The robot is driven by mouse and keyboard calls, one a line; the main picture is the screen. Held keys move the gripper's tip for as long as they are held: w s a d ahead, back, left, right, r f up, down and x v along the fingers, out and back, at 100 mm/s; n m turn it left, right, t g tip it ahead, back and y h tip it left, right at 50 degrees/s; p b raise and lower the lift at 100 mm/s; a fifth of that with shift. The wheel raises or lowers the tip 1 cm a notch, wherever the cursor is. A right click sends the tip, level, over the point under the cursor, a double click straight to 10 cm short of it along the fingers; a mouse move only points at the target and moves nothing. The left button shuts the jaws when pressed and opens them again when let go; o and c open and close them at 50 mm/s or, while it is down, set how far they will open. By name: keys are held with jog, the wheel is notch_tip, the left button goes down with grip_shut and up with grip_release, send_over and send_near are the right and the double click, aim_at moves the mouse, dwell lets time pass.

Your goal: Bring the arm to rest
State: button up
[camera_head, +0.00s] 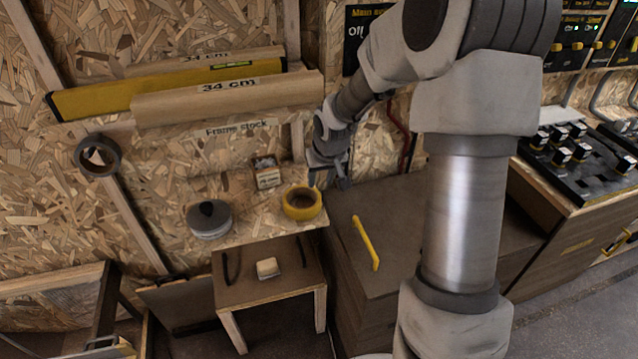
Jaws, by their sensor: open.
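My arm rises from the lower right of the view and bends over toward the middle. My gripper (329,182) points down at its far end, beside the right edge of a yellow tape roll (303,203). It is open, and I see nothing between its fingers. At this angle I cannot tell whether it touches the roll. The roll lies on a small wooden shelf (255,228) against the chipboard wall.
A dark round tin (209,219) and a small box (267,173) share the shelf. Below stands a stool (262,292) with a pale block (267,268). A brown cabinet (400,235) with a yellow handle (366,243) is right of the shelf. Wooden beams (225,95) rest above.

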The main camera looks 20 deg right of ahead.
jog(key=p+v, duration=0.1)
jog(key=v, duration=0.4)
